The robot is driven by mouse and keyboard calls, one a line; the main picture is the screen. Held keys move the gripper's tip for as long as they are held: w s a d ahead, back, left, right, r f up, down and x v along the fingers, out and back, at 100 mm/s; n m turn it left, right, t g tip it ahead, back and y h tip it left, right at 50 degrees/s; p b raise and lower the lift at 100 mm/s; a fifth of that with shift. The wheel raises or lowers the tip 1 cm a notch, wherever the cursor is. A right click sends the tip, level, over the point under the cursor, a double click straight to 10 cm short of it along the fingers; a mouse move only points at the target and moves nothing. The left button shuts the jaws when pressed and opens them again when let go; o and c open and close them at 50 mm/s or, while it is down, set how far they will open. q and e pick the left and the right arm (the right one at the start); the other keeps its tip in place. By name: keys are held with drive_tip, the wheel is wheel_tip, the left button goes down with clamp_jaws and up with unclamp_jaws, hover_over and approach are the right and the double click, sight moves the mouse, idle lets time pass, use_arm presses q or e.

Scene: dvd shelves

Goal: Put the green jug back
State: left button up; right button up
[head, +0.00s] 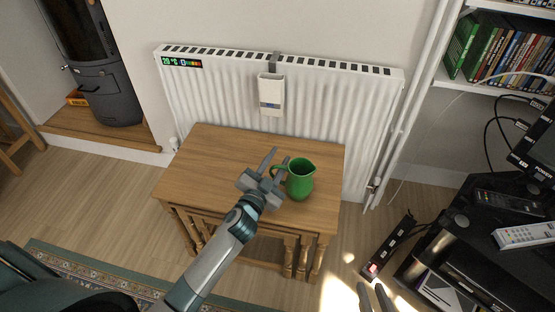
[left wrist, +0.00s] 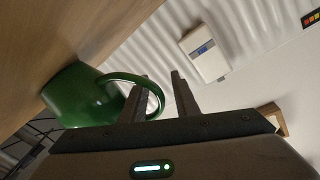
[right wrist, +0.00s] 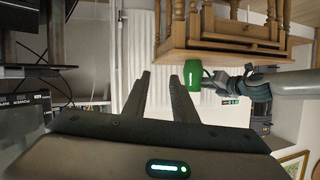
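The green jug (head: 300,180) stands upright on the small wooden table (head: 215,158), near its right side, handle toward the left. My left gripper (head: 266,160) is at the handle with its fingers apart. In the left wrist view, the jug (left wrist: 80,95) is at the left and its handle loops around one finger of my left gripper (left wrist: 160,90). The outer part of the handle lies between the two fingers, with a gap to the other finger. My right gripper (head: 372,292) is open and empty at the bottom, away from the table; the right wrist view shows its fingers (right wrist: 160,90) apart.
A white radiator (head: 330,110) with a hanging white box (head: 271,92) is behind the table. A black stove (head: 105,85) stands at the left. At the right are a DVD shelf (head: 445,80), a black stand with remotes (head: 525,236), and a power strip (head: 388,250) on the floor.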

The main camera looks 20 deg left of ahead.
use_arm(q)
drive_tip(key=shift+r, duration=0.1)
use_arm(e)
drive_tip(key=shift+s+f, duration=0.1)
drive_tip(key=shift+f, duration=0.05)
